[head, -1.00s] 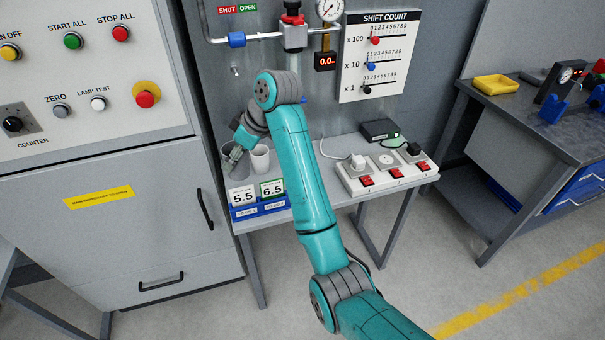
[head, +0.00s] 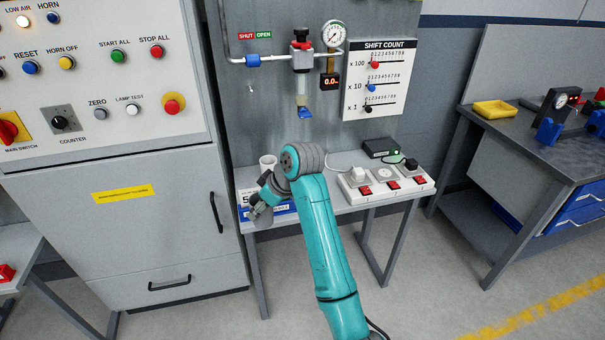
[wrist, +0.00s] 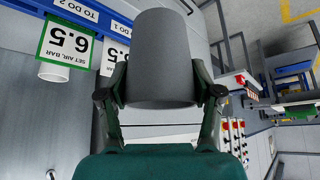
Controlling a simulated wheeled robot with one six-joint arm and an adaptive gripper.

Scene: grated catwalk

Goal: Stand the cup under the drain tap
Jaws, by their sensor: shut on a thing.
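My gripper (wrist: 160,94) is shut on a grey cup (wrist: 163,55), with one finger on each side of it in the wrist view. In the head view my gripper (head: 256,206) is at the front left of the small table, low and left of the wall fittings; the held cup is not clearly seen there. The drain tap (head: 305,112), with a blue lever, hangs under a clear bowl on the wall pipe, above the back of the table. My gripper is apart from it.
A white cup (head: 268,162) stands on the small table (head: 345,198) behind my gripper. Card signs in a blue holder (head: 284,208) stand at the front left. A socket strip (head: 385,182) and a black box (head: 380,147) occupy the right side. A grey cabinet (head: 120,230) is on the left.

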